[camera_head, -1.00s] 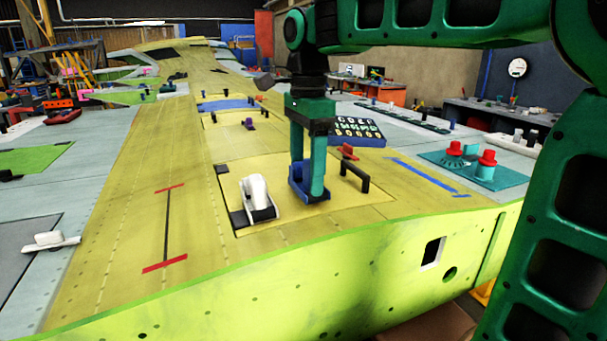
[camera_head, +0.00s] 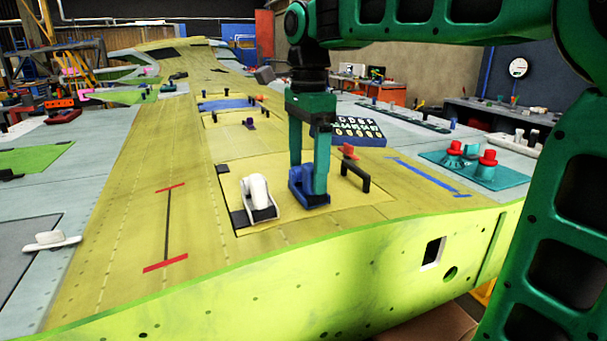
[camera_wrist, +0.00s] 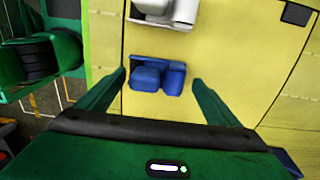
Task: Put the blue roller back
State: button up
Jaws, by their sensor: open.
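The blue roller (camera_head: 304,187) sits on the yellow panel of the wing, to the right of a white roller (camera_head: 257,197). My gripper (camera_head: 308,178) points down over it, open, with one finger on either side. In the wrist view the blue roller (camera_wrist: 158,78) lies between the spread fingertips (camera_wrist: 159,80), with a gap to each finger. The fingers hide part of the roller in the head view. The white roller (camera_wrist: 165,10) shows at the top of the wrist view.
A black handle (camera_head: 355,175) and a red item (camera_head: 349,152) stand just right of my gripper. A dark blue numbered tray (camera_head: 358,132) lies behind. A teal tray (camera_head: 477,171) with red-topped pieces is farther right.

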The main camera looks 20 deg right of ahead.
notch_tip(320, 180, up, 10)
jog(key=shift+r, duration=0.2)
dwell(0.5)
dwell(0.4)
